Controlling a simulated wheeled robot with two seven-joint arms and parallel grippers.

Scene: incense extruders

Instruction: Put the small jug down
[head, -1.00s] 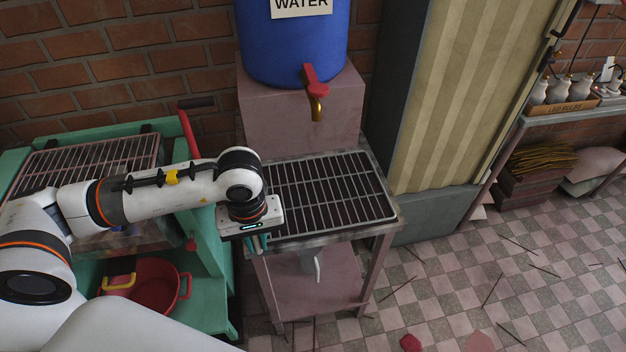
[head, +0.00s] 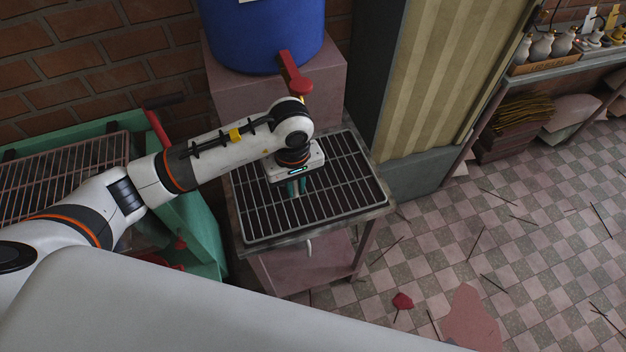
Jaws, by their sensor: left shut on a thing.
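My left gripper (head: 293,190) is over the metal grate (head: 340,205) of the small stand below the blue water barrel. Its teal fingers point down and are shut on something. The small jug cannot be made out; the gripper's body covers most of what is between the fingers. I cannot tell whether anything there touches the grate. My right gripper is not in view.
The blue barrel (head: 262,35) with its red tap (head: 294,75) stands behind the grate. A green cart with a rack (head: 62,175) is at left. The grate is clear to the right of the gripper. A striped panel (head: 435,75) stands at right.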

